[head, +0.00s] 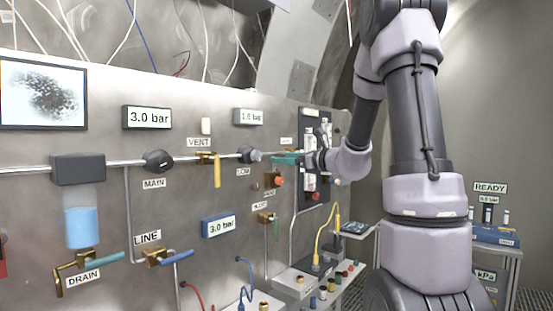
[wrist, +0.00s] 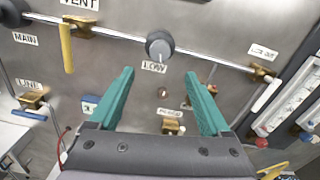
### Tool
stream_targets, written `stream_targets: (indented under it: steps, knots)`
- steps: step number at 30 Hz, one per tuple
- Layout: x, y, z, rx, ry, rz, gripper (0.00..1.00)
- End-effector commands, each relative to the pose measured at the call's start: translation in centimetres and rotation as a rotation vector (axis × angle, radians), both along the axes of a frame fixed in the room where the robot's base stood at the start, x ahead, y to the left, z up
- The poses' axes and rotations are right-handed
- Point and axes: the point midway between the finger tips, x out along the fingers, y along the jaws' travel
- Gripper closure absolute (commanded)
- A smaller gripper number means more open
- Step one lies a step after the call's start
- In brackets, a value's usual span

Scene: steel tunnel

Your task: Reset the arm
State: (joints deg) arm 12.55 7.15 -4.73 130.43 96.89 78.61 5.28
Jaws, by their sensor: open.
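My arm rises at the right of the head view and bends over toward the panel. My gripper (head: 288,158) shows there only in part, with green fingers near the panel right of the LOW knob. In the wrist view, my gripper (wrist: 160,90) is open, its two green fingers spread apart with nothing between them. The grey LOW knob (wrist: 159,45) is on the panel beyond the fingertips, between them in the picture. A gap between fingers and panel cannot be judged exactly.
The steel panel (head: 110,105) carries a yellow VENT lever (head: 217,170), a black MAIN knob (head: 158,160), a blue LINE lever (head: 176,256) and a DRAIN lever (head: 108,258). A bench with cables (head: 318,262) stands below. A small table with a blue device (head: 495,234) stands at right.

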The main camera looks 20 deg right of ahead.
Motion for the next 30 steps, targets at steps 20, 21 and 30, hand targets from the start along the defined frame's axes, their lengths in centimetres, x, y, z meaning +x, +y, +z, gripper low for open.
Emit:
stream_targets:
  steps: [20,21,30]
  knots:
    - [-10.6,8.1,0.8,-0.465,-0.089,0.341,0.19]
    - [-13.0,9.0,0.3,-0.582,-0.114,0.409,0.19]
    - [-26.5,7.0,-3.4,-1.494,-0.367,0.773,0.19]
